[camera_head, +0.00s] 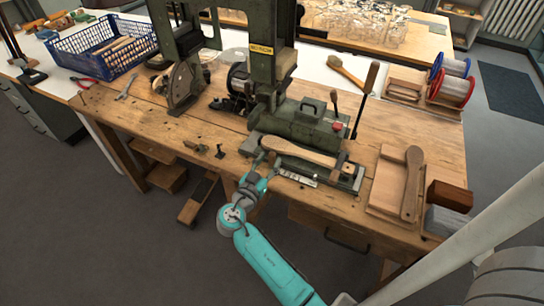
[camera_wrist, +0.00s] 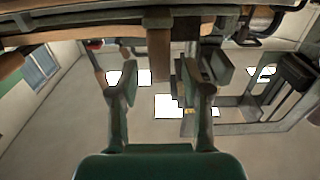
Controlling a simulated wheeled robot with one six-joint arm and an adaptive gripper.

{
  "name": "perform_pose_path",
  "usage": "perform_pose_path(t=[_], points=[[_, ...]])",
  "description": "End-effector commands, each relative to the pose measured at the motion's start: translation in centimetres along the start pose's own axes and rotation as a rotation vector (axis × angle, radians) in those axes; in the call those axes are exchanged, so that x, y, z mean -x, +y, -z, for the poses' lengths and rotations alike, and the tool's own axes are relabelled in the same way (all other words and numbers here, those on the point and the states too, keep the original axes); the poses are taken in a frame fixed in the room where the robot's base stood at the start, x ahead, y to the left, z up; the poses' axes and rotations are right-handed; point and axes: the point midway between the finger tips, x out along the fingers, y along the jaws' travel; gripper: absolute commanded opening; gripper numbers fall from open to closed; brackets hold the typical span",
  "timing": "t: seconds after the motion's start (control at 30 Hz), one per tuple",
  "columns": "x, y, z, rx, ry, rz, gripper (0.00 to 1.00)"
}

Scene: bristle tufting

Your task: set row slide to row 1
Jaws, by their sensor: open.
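The green tufting machine (camera_head: 290,125) stands at the bench's front edge. A pale wooden brush body (camera_head: 298,151) lies on its low metal slide bed (camera_head: 350,182). A small plate with marks (camera_head: 300,178) is on the bed's front; I cannot read the row setting. My gripper (camera_head: 262,163) is at the left front end of this bed, partly hard to make out. In the wrist view my gripper (camera_wrist: 160,80) is open, its two fingers apart. A squarish wooden handle (camera_wrist: 158,52) shows between and beyond them, with a gap on both sides; I cannot tell contact.
A lever with a dark wooden grip (camera_head: 371,77) rises at the machine's right. A wooden board with a paddle-shaped piece (camera_head: 411,185) lies farther right. The bench's left front is mostly clear.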

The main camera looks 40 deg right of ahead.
Motion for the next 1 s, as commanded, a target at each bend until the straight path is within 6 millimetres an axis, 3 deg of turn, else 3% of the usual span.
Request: perform_pose_path(t=[0.2,0.57,0.77,1.0], points=[[-2.3,0.0,0.0,0.0,0.0,0.0,0.48],[-2.8,0.0,0.0,0.001,0.0,0.001,0.48],[-2.8,0.0,0.0,0.001,0.0,0.001,0.03],[-2.8,-0.1,0.0,0.001,0.0,0.001,0.0]])
